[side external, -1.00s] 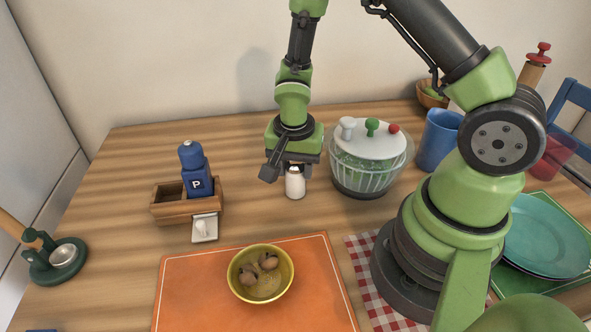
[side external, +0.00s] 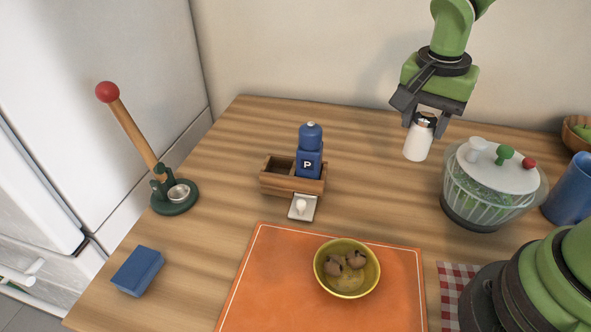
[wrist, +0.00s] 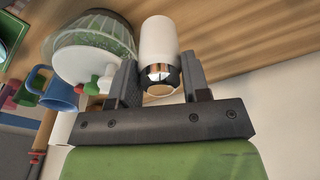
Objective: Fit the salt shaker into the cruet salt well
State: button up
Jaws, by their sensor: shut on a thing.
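The salt shaker (side external: 418,141), white with a metal and dark top, is in my gripper (side external: 425,118), which is shut on its upper part. It hangs slightly tilted, apparently above the back of the table, left of the salad spinner. In the wrist view the white shaker (wrist: 159,42) sits between the two fingers of my gripper (wrist: 155,82). The wooden cruet (side external: 292,184) stands mid-table, well to the left of my gripper. Its right well holds the blue pepper mill marked P (side external: 309,152). Its left well (side external: 281,167) looks empty.
A salad spinner (side external: 492,185) stands right of the shaker. A small white dish (side external: 302,208) sits before the cruet. An orange mat (side external: 270,285) bears a yellow bowl (side external: 346,267). A green stand with a red-knobbed wooden handle (side external: 135,132) and blue box (side external: 138,271) are left.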

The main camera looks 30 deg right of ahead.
jog(key=shift+n, duration=0.3)
jog(key=r, duration=0.4)
jog(key=shift+w+a+r, duration=0.1)
jog(key=shift+w+a, duration=0.05)
jog(key=shift+w, duration=0.25)
jog(key=w+a+n+y, duration=0.2)
jog(key=w+a+n, duration=1.45)
jog(key=n, duration=0.55)
jog(key=f, duration=1.3)
jog(key=shift+s+a+f, duration=0.1)
jog(key=shift+s+a, duration=0.15)
jog(key=shift+s, duration=0.15)
jog(key=shift+f, duration=0.15)
jog(key=o, duration=1)
jog(key=shift+o, duration=0.2)
